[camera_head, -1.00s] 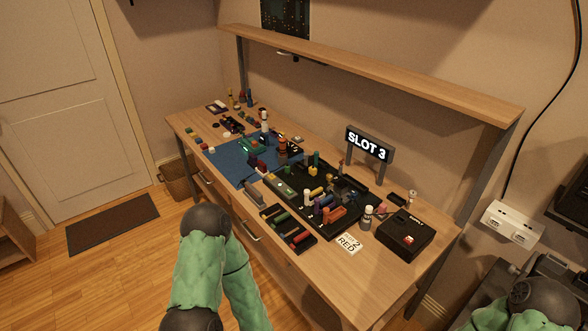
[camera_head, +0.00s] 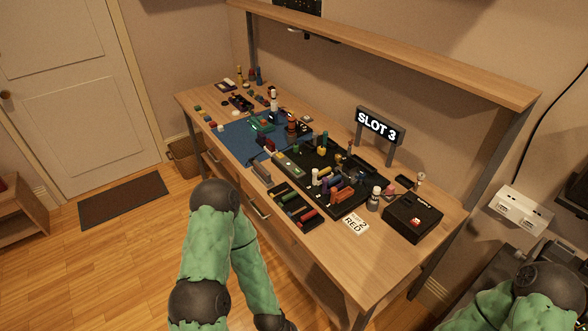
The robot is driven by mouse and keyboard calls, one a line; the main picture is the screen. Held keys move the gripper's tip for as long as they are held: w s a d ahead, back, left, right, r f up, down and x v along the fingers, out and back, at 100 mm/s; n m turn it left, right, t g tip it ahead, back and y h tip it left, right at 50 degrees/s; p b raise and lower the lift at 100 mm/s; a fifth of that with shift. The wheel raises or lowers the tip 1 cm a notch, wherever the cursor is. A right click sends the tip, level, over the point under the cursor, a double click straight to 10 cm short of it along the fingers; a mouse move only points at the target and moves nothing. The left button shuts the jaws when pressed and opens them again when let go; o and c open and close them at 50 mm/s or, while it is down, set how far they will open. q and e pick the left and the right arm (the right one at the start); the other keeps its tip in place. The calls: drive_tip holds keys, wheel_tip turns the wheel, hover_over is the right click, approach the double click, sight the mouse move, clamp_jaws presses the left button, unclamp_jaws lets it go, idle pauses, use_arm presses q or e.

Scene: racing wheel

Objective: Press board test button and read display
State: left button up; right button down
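A display sign (camera_head: 380,126) on two posts stands at the back of the workbench and reads "SLOT 3" in white letters. A black box (camera_head: 412,217) with a small red button-like part (camera_head: 415,221) on top sits at the bench's right end. A small green board (camera_head: 262,123) lies on the blue mat (camera_head: 233,141). A black tray (camera_head: 345,205) with several coloured parts lies in the middle. I cannot tell which part is the board's test button. My green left arm is below the bench front and my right arm is at the bottom right. Both grippers are out of view.
A white card (camera_head: 355,225) reading "2 RED" lies at the front edge, near a black rack (camera_head: 296,205) of coloured cylinders. Several small parts crowd the bench's far left. A shelf (camera_head: 400,60) runs above the bench. The floor to the left is mostly clear, with a dark doormat (camera_head: 122,200).

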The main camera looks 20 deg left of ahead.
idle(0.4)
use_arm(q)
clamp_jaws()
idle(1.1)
